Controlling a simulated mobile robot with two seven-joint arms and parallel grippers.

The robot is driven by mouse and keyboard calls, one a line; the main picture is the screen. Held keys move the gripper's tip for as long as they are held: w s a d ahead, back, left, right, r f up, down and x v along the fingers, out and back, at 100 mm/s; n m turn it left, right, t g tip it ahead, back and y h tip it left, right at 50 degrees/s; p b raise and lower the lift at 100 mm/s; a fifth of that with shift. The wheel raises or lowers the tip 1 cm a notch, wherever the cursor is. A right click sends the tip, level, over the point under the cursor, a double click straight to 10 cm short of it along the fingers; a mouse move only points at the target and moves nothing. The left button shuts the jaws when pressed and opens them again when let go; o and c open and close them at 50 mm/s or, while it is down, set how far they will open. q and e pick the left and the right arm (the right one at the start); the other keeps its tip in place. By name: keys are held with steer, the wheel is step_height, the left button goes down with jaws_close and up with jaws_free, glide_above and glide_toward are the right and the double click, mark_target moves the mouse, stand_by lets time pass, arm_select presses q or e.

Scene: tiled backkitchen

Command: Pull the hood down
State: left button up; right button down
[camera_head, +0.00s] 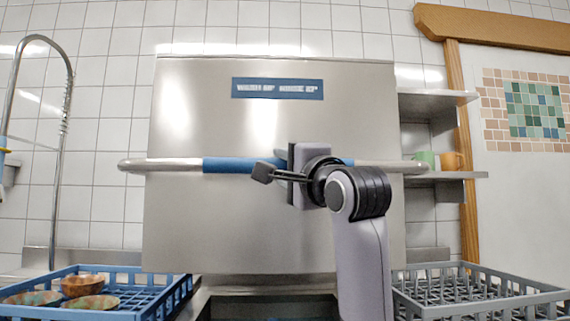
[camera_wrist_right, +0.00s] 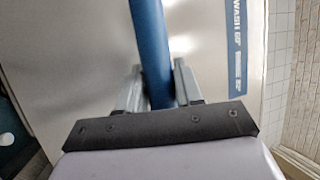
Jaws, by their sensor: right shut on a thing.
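The hood (camera_head: 215,220) is a large stainless steel box in the middle of the head view, with a blue label (camera_head: 277,88) near its top. It is raised, with an open gap under its lower edge. A horizontal bar handle (camera_head: 165,165) with a blue grip sleeve (camera_head: 230,165) runs across its front. My right gripper (camera_head: 296,172) is at the sleeve, right of its middle. In the right wrist view the blue sleeve (camera_wrist_right: 150,45) passes between the two fingers of the gripper (camera_wrist_right: 152,88), which is shut on it. My left gripper is not in view.
A blue rack (camera_head: 160,300) with several bowls (camera_head: 82,286) stands at the lower left. A grey rack (camera_head: 480,290) stands at the lower right. A tall curved faucet (camera_head: 65,110) is on the left. Shelves with cups (camera_head: 452,161) are on the right.

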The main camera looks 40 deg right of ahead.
arm_select(q)
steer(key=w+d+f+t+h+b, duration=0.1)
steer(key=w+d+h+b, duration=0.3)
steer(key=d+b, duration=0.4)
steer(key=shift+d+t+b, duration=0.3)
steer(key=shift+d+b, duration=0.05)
steer(key=shift+b, duration=1.9)
arm_select(e)
steer(key=w+f+t, duration=0.1)
steer(key=f, duration=0.9)
steer(key=w+d+f+n, duration=0.1)
steer(key=w+f, duration=0.1)
steer(key=f, duration=0.8)
steer(key=shift+d+t+y, duration=0.25)
steer(key=shift+t+y, duration=0.05)
steer(key=shift+t, duration=0.1)
steer(key=c, duration=0.8)
jaws_free()
steer(key=shift+d, duration=0.15)
steer(key=shift+r, duration=0.1)
steer(key=shift+s, duration=0.1)
